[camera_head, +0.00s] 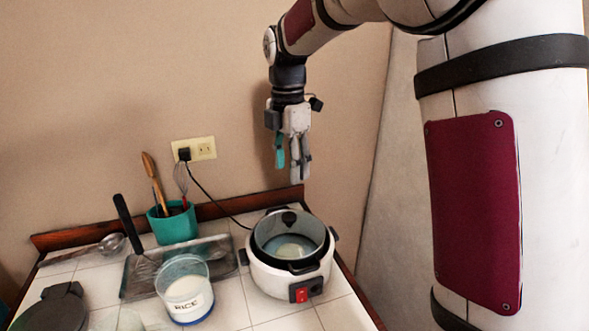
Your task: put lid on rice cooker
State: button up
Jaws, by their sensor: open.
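The rice cooker (262,279) is white with a black rim, black side handles and a red switch on its front. It stands upright at the right of the tiled counter. My gripper (290,172) points down above the cooker, in front of the wall. It is open and empty, well apart from the lid.
A clear rice container (187,292) stands left of the cooker, by a metal tray (222,255). A green utensil holder (173,227) is behind them. A power cord (209,202) runs from the wall outlet (202,149) toward the cooker. A dark round object (58,308) lies front left.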

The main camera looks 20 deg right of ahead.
jog(key=s+r+m+t, duration=0.1)
jog(key=s+r+m, duration=0.2)
jog(key=s+m, duration=0.3)
jog(key=s+r+m+t, duration=0.2)
jog(key=s+r+m, duration=0.2)
jog(key=s, duration=0.4)
jog(key=s+f+m+t, duration=0.2)
jog(key=s+f+m, duration=0.1)
jog(key=s+m, duration=0.8)
jog(key=shift+s+f+m, duration=0.15)
jog(key=shift+s+m, duration=0.15)
jog(key=shift+s, duration=1.25)
